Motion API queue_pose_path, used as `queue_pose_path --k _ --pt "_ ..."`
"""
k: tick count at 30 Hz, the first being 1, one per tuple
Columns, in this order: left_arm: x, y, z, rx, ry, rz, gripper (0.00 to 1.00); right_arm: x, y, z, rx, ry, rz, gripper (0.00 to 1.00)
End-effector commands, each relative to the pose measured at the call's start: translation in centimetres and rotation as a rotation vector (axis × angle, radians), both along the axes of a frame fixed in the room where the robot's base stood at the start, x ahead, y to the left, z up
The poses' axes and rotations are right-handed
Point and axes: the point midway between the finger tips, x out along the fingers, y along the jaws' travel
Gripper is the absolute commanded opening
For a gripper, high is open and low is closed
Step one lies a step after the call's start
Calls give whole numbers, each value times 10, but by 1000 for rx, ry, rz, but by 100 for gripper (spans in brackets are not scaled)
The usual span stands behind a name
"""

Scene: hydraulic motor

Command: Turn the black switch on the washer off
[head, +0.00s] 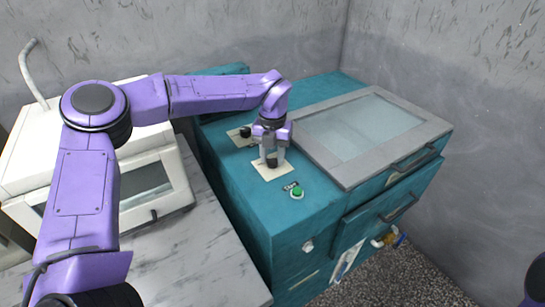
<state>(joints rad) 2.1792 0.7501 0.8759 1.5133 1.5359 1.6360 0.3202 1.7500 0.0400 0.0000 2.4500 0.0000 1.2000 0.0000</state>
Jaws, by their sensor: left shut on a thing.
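The teal washer (225,165) stands in the middle of the head view. On its top are two black switches on cream plates. The rear black switch (245,131) is free of any gripper. The front black switch (272,162) sits on its plate (270,174), between the fingers of my left gripper (271,158). The left gripper points down and is shut on this front switch. The fingers hide part of it, and its exact turn angle cannot be told. My right gripper is out of view; only a bit of my right arm shows at the lower right edge.
A green button (297,193) sits in front of the front switch. A grey-framed glass lid (345,135) lies to the right. A white machine (150,180) stands on a marble counter (185,260) at left. Grey walls close off the back and right.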

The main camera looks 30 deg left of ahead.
Motion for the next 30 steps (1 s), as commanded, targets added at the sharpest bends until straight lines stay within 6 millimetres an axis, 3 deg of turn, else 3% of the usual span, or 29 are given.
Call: queue_pose_path --k 16,17,18,26,30 --pt "1 0 2 0 -5 22 8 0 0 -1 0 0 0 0" --pt "1 0 2 0 -4 22 48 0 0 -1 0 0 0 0" --pt "1 0 2 0 -4 22 61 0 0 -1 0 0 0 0" --pt "0 0 1 1 -2 21 64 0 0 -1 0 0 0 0" --pt "1 0 11 1 -5 21 64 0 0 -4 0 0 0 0"
